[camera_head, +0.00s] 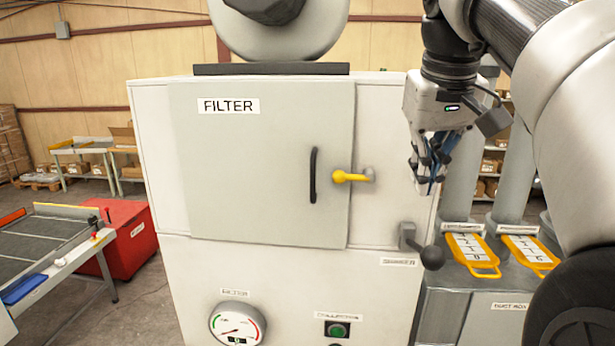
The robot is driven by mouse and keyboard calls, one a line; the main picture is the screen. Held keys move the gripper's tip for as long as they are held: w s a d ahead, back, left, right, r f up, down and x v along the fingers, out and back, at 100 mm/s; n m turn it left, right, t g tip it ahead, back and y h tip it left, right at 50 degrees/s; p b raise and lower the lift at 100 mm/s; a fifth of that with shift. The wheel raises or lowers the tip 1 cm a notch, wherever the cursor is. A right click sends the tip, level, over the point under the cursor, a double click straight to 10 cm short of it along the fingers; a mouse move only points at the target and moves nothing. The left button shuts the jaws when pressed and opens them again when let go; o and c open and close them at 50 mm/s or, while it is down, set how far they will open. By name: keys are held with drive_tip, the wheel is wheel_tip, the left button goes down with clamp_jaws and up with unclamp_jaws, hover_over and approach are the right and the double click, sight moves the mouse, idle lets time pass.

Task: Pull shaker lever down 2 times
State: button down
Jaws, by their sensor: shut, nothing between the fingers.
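The shaker lever (421,248) is on the right of the grey machine front, beside a small "SHAKER" label (399,262). It has a grey mount and a dark ball knob at its lower right end. My gripper (428,186) hangs above the lever, pointing down, with its fingers shut and empty. It is apart from the knob, with a gap between them in the picture.
The filter door (260,165) is closed, with a black handle (313,175) and a yellow latch (352,177) left of my gripper. A gauge (237,325) and green button (337,330) sit below. Yellow-handled slides (473,254) stand at right.

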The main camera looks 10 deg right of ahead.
drive_tip(key=r, duration=0.2)
drive_tip(key=d+p, duration=0.1)
drive_tip(key=shift+w+r, duration=0.35)
drive_tip(key=shift+r, duration=0.05)
drive_tip(key=b, duration=0.2)
hover_over(420, 248)
drive_tip(key=w, duration=0.1)
wheel_tip(420, 248, down, 9)
drive_tip(key=s+f, duration=0.1)
drive_tip(key=s+a+f+b, duration=0.1)
drive_tip(key=s, duration=0.1)
drive_tip(key=shift+f, duration=0.35)
drive_tip(key=shift+w, duration=0.1)
drive_tip(key=shift+s, duration=0.2)
